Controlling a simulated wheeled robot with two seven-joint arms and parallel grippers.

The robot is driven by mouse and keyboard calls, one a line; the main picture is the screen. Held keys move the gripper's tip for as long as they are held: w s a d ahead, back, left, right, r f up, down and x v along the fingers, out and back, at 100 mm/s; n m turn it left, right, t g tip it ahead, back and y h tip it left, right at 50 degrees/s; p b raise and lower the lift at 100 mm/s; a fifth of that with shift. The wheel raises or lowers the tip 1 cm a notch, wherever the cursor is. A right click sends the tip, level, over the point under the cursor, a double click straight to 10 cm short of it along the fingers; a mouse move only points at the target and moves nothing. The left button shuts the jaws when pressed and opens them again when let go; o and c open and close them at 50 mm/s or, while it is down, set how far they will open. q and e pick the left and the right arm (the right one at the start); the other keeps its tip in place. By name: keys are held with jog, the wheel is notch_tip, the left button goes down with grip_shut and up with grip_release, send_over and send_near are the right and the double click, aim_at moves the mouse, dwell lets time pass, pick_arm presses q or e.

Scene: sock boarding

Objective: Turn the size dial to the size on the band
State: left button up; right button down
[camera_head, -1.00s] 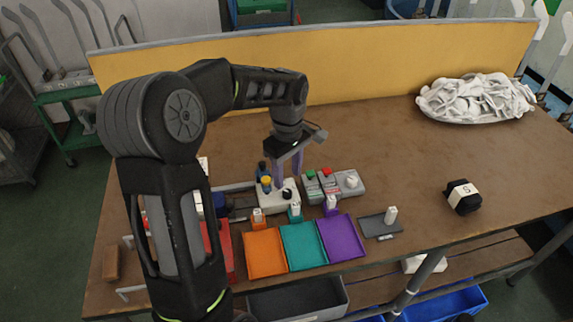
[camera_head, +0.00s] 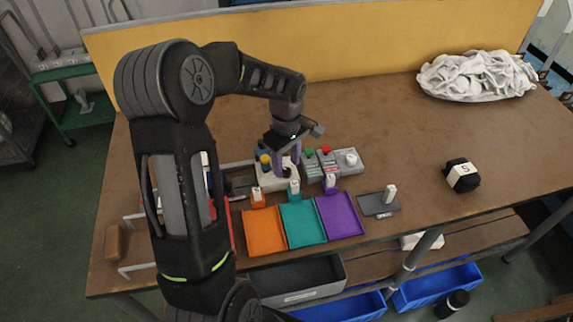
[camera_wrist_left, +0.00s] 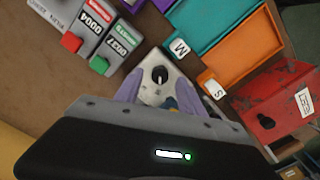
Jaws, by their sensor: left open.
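The size dial is a black knob (camera_wrist_left: 160,74) on a light grey box (camera_head: 268,179) near the table's front. A pale pointer mark shows on the knob, but I cannot read its setting. My left gripper (camera_head: 283,166) is above this box. Its purple fingers are open, one on either side of the knob in the left wrist view (camera_wrist_left: 158,88); contact cannot be told. A black bundle (camera_head: 472,183) lies at the right of the table, with a white band (camera_head: 461,170) whose letter looks like S. My right gripper is not in view.
Orange (camera_head: 264,232), teal (camera_head: 303,224) and purple (camera_head: 340,215) trays stand in front of the dial box. Grey boxes with green and red buttons (camera_head: 325,165) are right of it. A dark grey plate (camera_head: 378,206) and white sock pile (camera_head: 478,76) are farther right.

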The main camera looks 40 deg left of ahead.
pick_arm(q)
jog(key=shift+f, duration=1)
jog(key=shift+c, duration=0.5)
grip_shut()
